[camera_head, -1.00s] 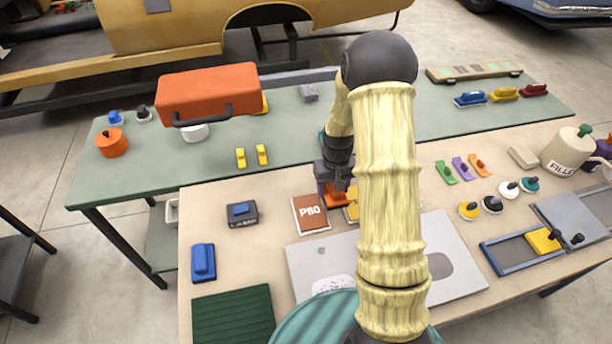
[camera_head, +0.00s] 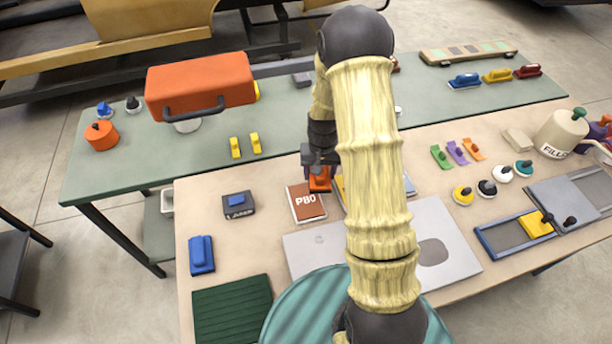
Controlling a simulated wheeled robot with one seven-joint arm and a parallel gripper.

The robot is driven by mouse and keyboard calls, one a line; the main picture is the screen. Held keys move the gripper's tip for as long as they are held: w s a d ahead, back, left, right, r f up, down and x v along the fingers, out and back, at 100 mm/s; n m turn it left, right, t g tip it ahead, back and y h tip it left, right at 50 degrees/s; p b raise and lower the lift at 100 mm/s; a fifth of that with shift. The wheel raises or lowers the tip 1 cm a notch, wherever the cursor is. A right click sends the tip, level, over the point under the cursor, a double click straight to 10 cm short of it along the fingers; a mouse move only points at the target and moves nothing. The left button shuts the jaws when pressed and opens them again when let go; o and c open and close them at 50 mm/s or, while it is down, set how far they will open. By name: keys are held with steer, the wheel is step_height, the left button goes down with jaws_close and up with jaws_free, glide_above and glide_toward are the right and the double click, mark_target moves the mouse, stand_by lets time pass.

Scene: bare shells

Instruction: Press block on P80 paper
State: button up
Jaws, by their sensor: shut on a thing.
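The P80 paper (camera_head: 307,204) is a reddish-brown sheet with a pale border and white lettering, lying flat on the near wooden bench. My gripper (camera_head: 319,172) points down and is shut on an orange block (camera_head: 319,183). The block is at the paper's upper right edge in the picture. I cannot tell whether its underside touches the paper or hangs above it. My arm hides the area just right of the block.
A yellow item (camera_head: 340,190) shows partly beside my arm. A grey board (camera_head: 305,246) lies nearer me. A dark box with a blue top (camera_head: 238,205) and a blue block (camera_head: 201,254) stand left.

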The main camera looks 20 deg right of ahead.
mark_target(306, 200)
steer(key=a+m+p, duration=0.1)
steer(key=m, duration=0.1)
steer(key=s+a+r+m+p, duration=0.1)
steer(key=m, duration=0.1)
steer(key=s+a+m+p, duration=0.1)
steer(key=m, duration=0.1)
steer(key=shift+a+r, duration=0.35)
steer(key=m, duration=0.1)
steer(key=a+m+p, duration=0.1)
steer(key=m, duration=0.1)
steer(key=shift+s, duration=0.35)
steer(key=shift+f, duration=0.2)
step_height(306, 200, down, 6)
steer(key=b, duration=0.4)
steer(key=shift+w+r, duration=0.1)
steer(key=shift+s, duration=0.2)
steer(key=shift+r, duration=0.1)
steer(key=shift+f+b, duration=0.3)
steer(key=shift+f, duration=0.35)
stand_by(1.0)
